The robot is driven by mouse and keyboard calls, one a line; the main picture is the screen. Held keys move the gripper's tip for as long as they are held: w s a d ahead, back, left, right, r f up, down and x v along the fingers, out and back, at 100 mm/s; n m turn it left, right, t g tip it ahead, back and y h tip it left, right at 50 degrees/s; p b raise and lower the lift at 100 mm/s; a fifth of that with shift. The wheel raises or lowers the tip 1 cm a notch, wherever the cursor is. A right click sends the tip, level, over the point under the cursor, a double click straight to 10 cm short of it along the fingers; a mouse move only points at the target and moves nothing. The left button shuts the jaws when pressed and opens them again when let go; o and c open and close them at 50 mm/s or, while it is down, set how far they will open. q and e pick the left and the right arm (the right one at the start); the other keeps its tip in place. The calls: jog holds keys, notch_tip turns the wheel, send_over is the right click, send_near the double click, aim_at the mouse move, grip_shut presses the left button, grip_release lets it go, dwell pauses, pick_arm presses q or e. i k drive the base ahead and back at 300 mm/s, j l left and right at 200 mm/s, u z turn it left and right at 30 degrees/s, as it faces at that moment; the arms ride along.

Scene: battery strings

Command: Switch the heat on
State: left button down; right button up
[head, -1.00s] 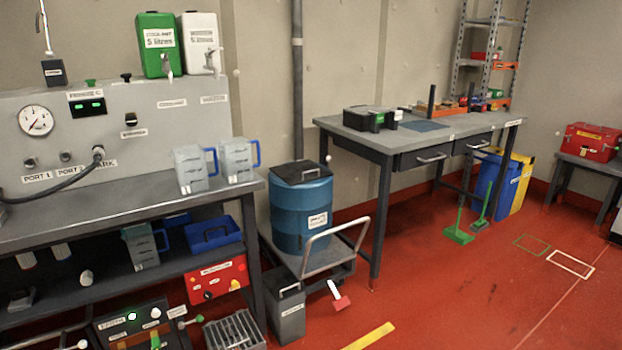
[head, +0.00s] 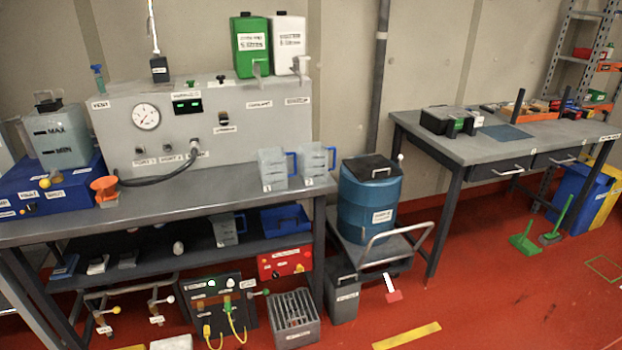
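No control that I can read as the heat switch shows; most labels are too small to read. A blue box (head: 62,192) with a yellow knob (head: 45,183) and small labels stands at the left end of the bench. A clear tank (head: 63,135) marked MAX and MIN sits on it. The grey panel (head: 250,125) behind the bench has a round gauge (head: 146,117), a green-lit display (head: 187,107) and black knobs. Under the bench, a black control box (head: 215,308) has a lit green lamp, knobs and yellow leads. Neither gripper is in view.
A blue drum (head: 369,205) stands on a trolley to the right. The red floor (head: 470,290) in front is mostly clear.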

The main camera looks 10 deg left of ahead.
aim_at(32, 208)
jog(key=u, duration=1.85)
